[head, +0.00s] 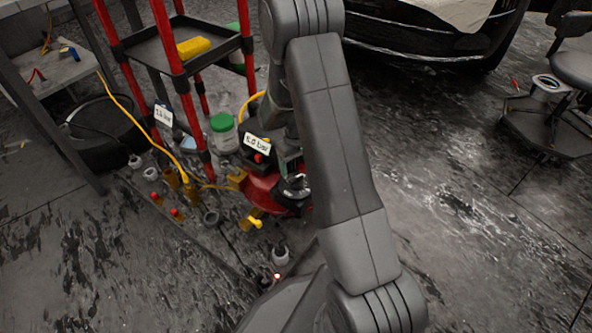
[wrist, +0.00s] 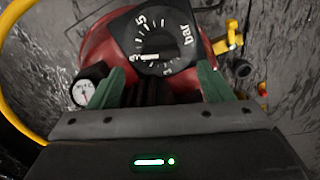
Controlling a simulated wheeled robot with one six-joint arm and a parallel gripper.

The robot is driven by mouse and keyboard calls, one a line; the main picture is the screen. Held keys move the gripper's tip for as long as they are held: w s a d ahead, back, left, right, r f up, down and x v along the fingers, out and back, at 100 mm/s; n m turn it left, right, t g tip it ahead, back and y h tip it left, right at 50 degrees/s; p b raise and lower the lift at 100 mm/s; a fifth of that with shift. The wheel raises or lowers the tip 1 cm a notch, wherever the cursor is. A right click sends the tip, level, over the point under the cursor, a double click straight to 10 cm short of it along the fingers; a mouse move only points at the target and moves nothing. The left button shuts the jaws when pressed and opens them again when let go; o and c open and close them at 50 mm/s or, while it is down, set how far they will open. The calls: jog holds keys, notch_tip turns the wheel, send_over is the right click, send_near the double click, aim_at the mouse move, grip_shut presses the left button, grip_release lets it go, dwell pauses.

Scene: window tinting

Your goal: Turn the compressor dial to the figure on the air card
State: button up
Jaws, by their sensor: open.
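The compressor is a red rounded body (head: 262,190), partly hidden behind my arm. In the wrist view its dial (wrist: 180,62) is a black plate with white marks, "bar" and what looks like a 5. A white pointer (wrist: 145,57) lies across its lower part; its exact reading is too small to tell. My gripper (wrist: 158,84) is open, its green fingers apart below the dial in the picture, with nothing seen between them. A white card (head: 257,143) by the compressor seems to read "6.0 bar". Another card (head: 163,115) on the red rack seems to read "1.2 bar".
A small round gauge (wrist: 83,92) sits left of the fingers. A yellow hose (wrist: 14,85) curves at the left. A green-lidded jar (head: 223,132) and several small bottles and fittings stand around the compressor. A red-posted rack (head: 180,85) stands behind. The floor at right is mostly clear.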

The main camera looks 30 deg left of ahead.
aim_at(296, 178)
notch_tip(296, 178, up, 8)
jog(key=p, duration=0.2)
jog(key=shift+f, duration=0.15)
notch_tip(296, 178, down, 14)
jog(key=b, duration=0.5)
jog(key=shift+n, duration=0.6)
